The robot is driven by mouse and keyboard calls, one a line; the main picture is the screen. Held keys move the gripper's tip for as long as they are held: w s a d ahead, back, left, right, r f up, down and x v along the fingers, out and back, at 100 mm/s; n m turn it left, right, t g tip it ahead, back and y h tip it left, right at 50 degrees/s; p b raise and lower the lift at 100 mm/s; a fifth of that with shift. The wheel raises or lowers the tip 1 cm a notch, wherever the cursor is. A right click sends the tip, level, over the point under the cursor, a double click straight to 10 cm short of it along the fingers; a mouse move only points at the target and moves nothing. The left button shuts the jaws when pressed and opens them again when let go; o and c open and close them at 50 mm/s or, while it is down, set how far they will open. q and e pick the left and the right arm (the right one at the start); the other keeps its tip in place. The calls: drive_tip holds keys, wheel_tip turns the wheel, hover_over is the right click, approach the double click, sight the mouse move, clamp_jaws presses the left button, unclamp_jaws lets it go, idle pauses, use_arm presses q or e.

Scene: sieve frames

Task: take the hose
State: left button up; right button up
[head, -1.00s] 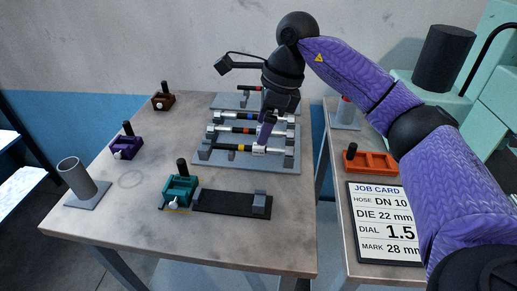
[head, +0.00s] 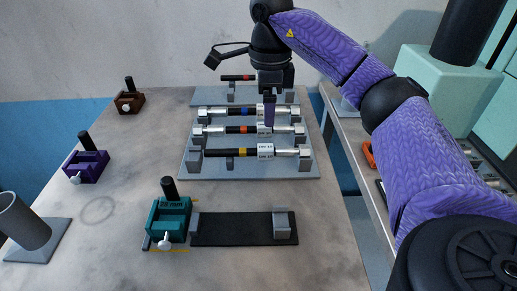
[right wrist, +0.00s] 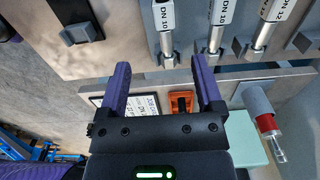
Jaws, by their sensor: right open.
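Three hoses lie crosswise in a grey rack (head: 186,172) in the head view, each black with a white-labelled ferrule and metal ends. They have a blue band (head: 228,112), an orange-red band (head: 222,130) and a yellow band (head: 222,153). In the right wrist view the gripper (right wrist: 158,78) is open and empty. My left gripper is out of view.
A teal clamp block (head: 169,217) and black plate (head: 230,229) stand in front. Purple (head: 90,165) and brown (head: 130,103) blocks and a grey tube (head: 22,220) stand left. An orange tray (right wrist: 181,103) sits on the side table.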

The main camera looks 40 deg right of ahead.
sight(266, 147)
wheel_tip(266, 147, down, 2)
drive_tip(key=shift+f+b, duration=0.1)
drive_tip(key=shift+b, duration=0.35)
drive_tip(key=f+b, duration=0.1)
drive_tip(key=f, duration=0.2)
drive_tip(key=f+b, duration=0.1)
drive_tip(key=f, duration=0.2)
drive_tip(key=f+b, duration=0.2)
drive_tip(key=f, duration=0.1)
drive_tip(key=shift+w, duration=0.35)
drive_tip(key=shift+d+f, duration=0.1)
drive_tip(key=shift+f, duration=0.1)
drive_tip(key=shift+r, duration=0.15)
drive_tip(key=shift+c, duration=0.3)
drive_tip(key=c, duration=1)
clamp_jaws()
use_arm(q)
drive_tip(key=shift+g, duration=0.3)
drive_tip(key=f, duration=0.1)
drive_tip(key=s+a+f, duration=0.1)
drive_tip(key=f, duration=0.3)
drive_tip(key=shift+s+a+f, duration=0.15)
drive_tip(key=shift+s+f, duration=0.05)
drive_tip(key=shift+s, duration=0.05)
